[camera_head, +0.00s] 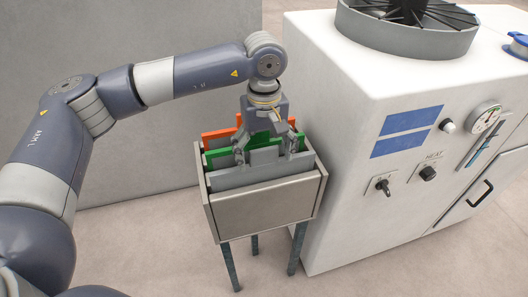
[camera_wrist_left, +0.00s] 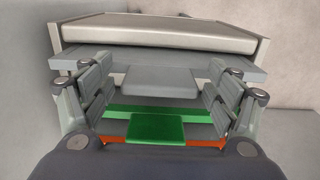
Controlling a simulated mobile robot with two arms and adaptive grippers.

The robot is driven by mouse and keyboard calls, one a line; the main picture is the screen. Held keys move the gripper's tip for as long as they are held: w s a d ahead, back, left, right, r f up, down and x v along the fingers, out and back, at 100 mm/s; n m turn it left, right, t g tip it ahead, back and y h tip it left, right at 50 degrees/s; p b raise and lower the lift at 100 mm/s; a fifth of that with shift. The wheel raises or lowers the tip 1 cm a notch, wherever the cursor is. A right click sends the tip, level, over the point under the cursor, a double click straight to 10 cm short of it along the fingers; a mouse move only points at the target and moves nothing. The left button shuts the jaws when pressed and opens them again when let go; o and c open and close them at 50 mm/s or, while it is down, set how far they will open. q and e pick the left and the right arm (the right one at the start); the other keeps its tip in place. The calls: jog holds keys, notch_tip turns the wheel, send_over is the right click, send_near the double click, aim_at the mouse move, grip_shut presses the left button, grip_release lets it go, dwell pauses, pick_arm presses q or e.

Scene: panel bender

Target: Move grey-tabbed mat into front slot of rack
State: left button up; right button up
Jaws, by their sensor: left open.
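The grey-tabbed mat (camera_head: 228,178) stands upright in the frontmost position of the rack (camera_head: 265,207), just behind its front wall. In the left wrist view its grey tab (camera_wrist_left: 168,82) lies between the two finger pads, with a gap on each side. My left gripper (camera_head: 265,151) is open, pointing down over the rack, fingers spread to either side of the tab. A green-tabbed mat (camera_head: 217,157) stands behind the grey one; its tab (camera_wrist_left: 155,128) also shows in the left wrist view. The lower parts of the mats are hidden inside the rack. My right gripper is not in view.
An orange mat (camera_head: 219,134) stands at the back of the rack. A white machine (camera_head: 345,180) with knobs and a gauge stands close on the rack's right. A grey wall panel (camera_head: 130,45) is behind. The floor left of the rack is clear.

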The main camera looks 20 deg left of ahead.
pick_arm(q)
jog(key=shift+r, duration=0.25)
notch_tip(320, 180, up, 8)
jog(key=shift+f, duration=0.25)
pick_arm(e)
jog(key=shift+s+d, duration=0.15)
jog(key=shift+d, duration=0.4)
